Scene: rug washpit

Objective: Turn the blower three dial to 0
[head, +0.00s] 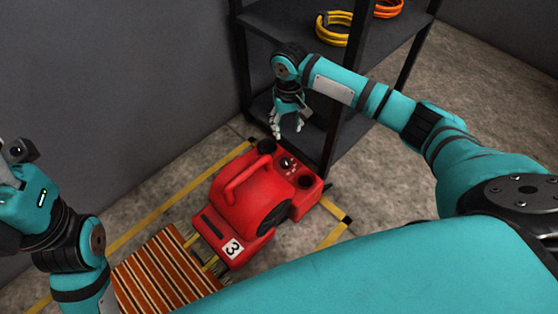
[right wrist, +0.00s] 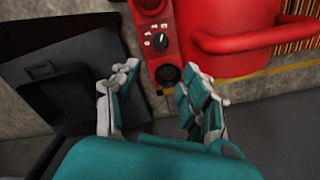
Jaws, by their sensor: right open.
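The red blower (head: 252,200) with a white "3" label stands on the floor inside yellow tape lines. Its black dial (head: 286,164) sits on the panel at its far end, between two round black parts. In the right wrist view the dial (right wrist: 160,41) shows a white pointer line, with small white marks beside it; the marks are too small to read. My right gripper (head: 288,133) is open and empty, above and just beyond the panel end. It also shows in the right wrist view (right wrist: 155,95), its fingers apart and short of the dial. My left gripper's fingers are not visible.
A dark shelf (head: 330,125) stands close behind and right of the blower, with yellow (head: 333,28) and orange (head: 388,8) coiled hoses on it. A striped rug (head: 165,275) lies at the blower's near end. A grey wall (head: 110,90) is at left.

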